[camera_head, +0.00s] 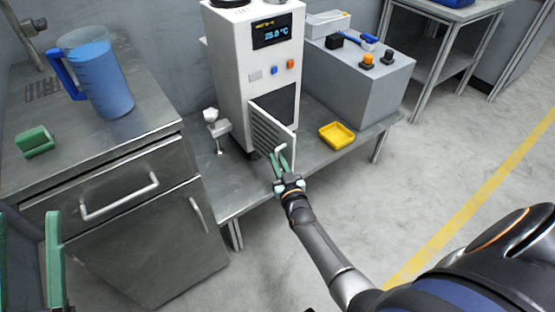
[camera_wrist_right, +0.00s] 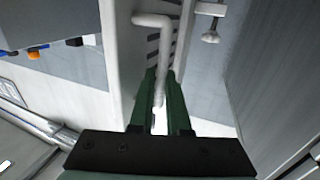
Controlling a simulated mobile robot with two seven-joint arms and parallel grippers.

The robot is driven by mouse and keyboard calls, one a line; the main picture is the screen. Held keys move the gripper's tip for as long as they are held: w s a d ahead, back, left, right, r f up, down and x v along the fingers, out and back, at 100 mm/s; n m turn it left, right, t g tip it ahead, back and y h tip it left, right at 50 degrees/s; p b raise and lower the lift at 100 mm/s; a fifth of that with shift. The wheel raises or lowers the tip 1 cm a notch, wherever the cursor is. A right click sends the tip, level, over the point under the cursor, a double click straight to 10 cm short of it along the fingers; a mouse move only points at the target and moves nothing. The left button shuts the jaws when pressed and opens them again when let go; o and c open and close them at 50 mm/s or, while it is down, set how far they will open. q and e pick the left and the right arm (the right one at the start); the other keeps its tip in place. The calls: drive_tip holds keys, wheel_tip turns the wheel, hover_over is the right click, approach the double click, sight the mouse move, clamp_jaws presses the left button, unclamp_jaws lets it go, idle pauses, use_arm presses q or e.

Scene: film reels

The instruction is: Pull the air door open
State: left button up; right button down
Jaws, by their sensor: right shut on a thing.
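The white machine (camera_head: 232,62) with a lit display stands on a low metal table. Its louvered air door (camera_head: 270,133) is partly open, swung out from the dark opening (camera_head: 282,103). My right gripper (camera_head: 279,157) is shut on the door's pale handle (camera_head: 282,148). In the right wrist view the bent handle (camera_wrist_right: 158,22) runs down between the green fingers of my right gripper (camera_wrist_right: 163,72). My left gripper (camera_head: 30,215) is at the lower left edge of the head view, its green fingers wide apart with nothing visible between them.
A yellow tray (camera_head: 337,135) lies on the low table (camera_head: 240,202), right of the door. A grey box (camera_head: 365,85) with knobs stands behind it. The left counter (camera_head: 150,105) holds a blue jug (camera_head: 103,80) and a green block (camera_head: 36,141). The floor at right is clear.

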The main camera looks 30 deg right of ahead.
use_arm(q)
drive_tip(key=shift+w+a+f, duration=0.15)
drive_tip(key=shift+w+f, duration=0.05)
drive_tip(key=shift+f, duration=0.1)
use_arm(e)
drive_tip(key=shift+w+a+r, duration=0.15)
drive_tip(key=shift+r, duration=0.1)
drive_tip(key=c, duration=1.2)
unclamp_jaws()
drive_tip(key=o, duration=0.3)
drive_tip(key=shift+f, duration=0.15)
use_arm(q)
drive_tip(key=shift+s+r, duration=0.1)
drive_tip(key=shift+r, duration=0.05)
